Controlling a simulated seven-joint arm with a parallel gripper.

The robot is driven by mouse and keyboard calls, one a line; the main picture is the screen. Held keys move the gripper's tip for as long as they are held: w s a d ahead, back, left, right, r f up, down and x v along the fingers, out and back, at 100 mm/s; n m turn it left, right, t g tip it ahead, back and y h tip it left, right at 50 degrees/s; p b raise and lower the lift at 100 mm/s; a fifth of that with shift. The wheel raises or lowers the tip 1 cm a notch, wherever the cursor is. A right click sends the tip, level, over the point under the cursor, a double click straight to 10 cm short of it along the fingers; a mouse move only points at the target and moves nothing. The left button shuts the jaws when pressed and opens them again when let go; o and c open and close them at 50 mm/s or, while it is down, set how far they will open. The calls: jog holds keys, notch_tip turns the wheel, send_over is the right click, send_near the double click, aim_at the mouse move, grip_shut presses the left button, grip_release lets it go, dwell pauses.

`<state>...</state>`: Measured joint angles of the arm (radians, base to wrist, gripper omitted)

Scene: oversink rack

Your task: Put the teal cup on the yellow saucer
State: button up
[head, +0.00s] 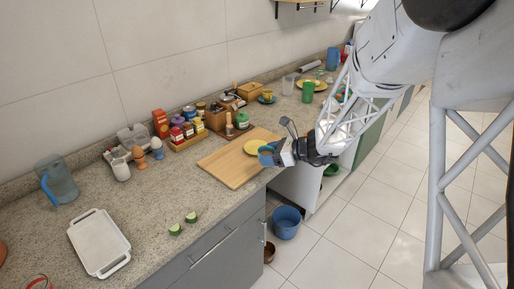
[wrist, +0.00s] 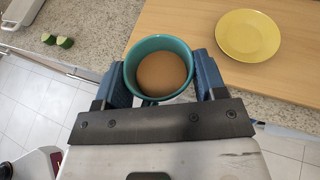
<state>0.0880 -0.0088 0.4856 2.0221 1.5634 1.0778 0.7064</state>
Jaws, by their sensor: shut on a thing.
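The teal cup (wrist: 160,45) is between the two fingers of my gripper (wrist: 162,80), which is shut on it. The cup looks upright and holds a brown liquid or has a brown inside. In the head view the cup (head: 265,158) shows partly beside my gripper (head: 276,155). The yellow saucer (wrist: 248,36) lies flat and empty on a wooden board, to the right of the cup in the wrist view and apart from it. In the head view the saucer (head: 255,146) is just behind the cup.
The wooden board (head: 230,163) lies on the speckled counter near its front edge. Jars and bottles stand behind it. A white tray (head: 99,243), a blue pitcher (head: 57,180) and cut green pieces (head: 176,229) are left. A blue bucket (head: 286,222) stands on the floor.

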jog(key=shift+w, duration=0.1)
jog(key=w, duration=0.5)
jog(key=w+a+f, duration=0.1)
jog(key=w, duration=0.4)
jog(key=w+a, duration=0.1)
jog(key=w, duration=0.4)
jog(key=shift+w+a+f, duration=0.15)
jog(key=shift+w+f, duration=0.05)
jog(key=shift+w, duration=0.15)
jog(key=shift+f, duration=1.75)
jog(key=shift+f, duration=0.2)
jog(key=o, duration=1)
jog(key=shift+c, duration=0.2)
jog(key=shift+r, duration=0.2)
